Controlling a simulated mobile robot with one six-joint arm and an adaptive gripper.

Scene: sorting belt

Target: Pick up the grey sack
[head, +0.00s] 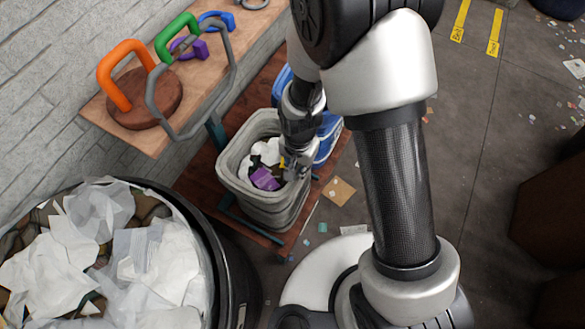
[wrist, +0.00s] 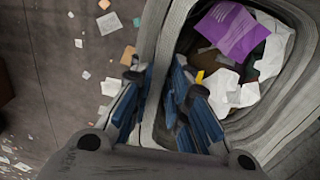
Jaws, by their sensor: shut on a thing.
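The grey sack (head: 268,212) stands open-topped on a low reddish board, with white paper and a purple packet inside. In the wrist view its thick grey rim (wrist: 152,38) runs up from between my fingers. My gripper (head: 294,172) reaches down at the sack's right side. In the wrist view my gripper (wrist: 157,88) has its blue-padded fingers on either side of the rim, shut on the sack's wall. The sack is upright. My wrist hides part of its far right edge in the head view.
A blue container (head: 328,137) stands right behind the sack. A wooden shelf (head: 142,140) with several coloured handles is at upper left. A black bin (head: 222,262) full of paper is at lower left. The floor (head: 455,130) to the right is mostly clear, with scattered scraps.

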